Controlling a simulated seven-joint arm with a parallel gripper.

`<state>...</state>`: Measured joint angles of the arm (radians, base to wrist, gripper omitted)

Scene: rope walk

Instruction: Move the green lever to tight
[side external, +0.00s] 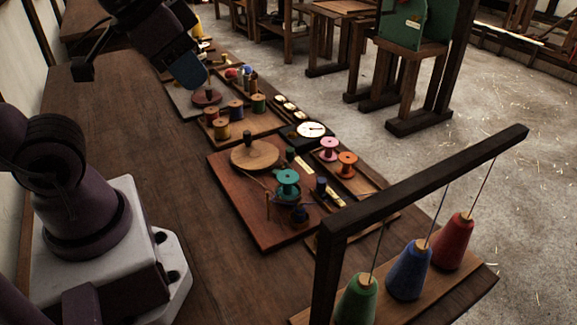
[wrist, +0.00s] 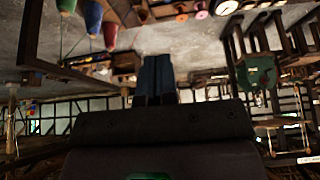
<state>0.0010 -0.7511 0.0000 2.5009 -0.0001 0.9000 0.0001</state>
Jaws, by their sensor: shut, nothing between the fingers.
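My gripper (side external: 195,80) is raised over the far part of the bench in the side view, its blue fingers pointing down and to the right. In the wrist view its fingers (wrist: 156,80) are together with nothing between them. I cannot make out a green lever for certain. A teal spool (side external: 288,178) stands on the same board. No tight marking is readable.
A dark beam frame (side external: 430,182) stands over green (side external: 357,303), blue (side external: 408,275) and red (side external: 453,245) thread cones at the near right. A tray of spools (side external: 240,124) and a white dial (side external: 311,129) lie beyond the board. The bench's left side (side external: 120,130) is clear.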

